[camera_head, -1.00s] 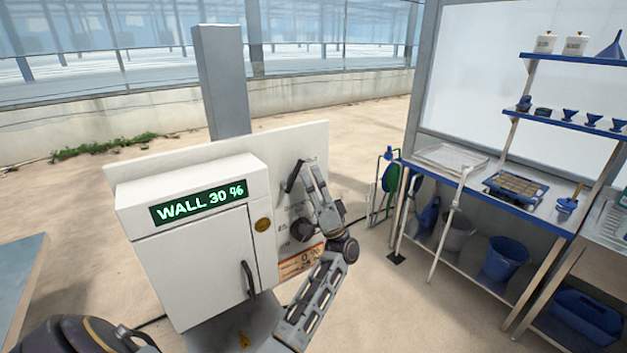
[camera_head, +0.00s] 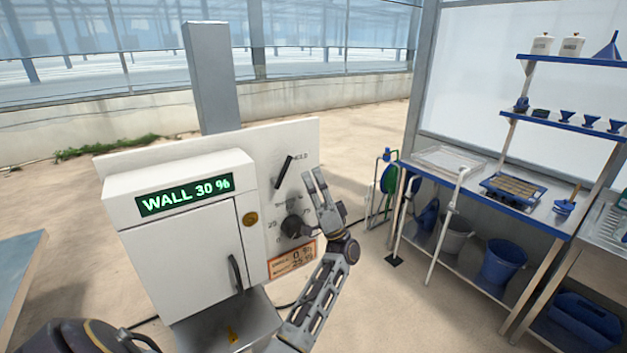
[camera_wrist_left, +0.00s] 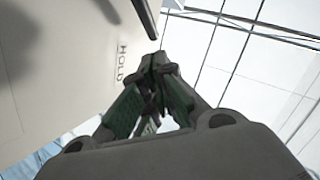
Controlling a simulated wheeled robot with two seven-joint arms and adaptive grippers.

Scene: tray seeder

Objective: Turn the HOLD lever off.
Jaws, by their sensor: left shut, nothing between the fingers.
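The HOLD lever (camera_head: 284,172) is a dark bar on the white panel (camera_head: 262,147). It is tilted, its upper end leaning right towards the HOLD label (camera_head: 301,157). My left gripper (camera_head: 314,175) is shut and empty, to the right of the lever and apart from it, near the panel's right edge. In the left wrist view the closed fingertips (camera_wrist_left: 158,62) point up, below and right of part of the dark lever (camera_wrist_left: 145,17). The HOLD label (camera_wrist_left: 122,62) shows to their left. My right gripper is not in view.
Below the lever, a dark dial (camera_head: 292,226) sits above an orange plate (camera_head: 291,260). A white cabinet with a green WALL 30 % display (camera_head: 185,194) and a door handle (camera_head: 236,273) stands left.

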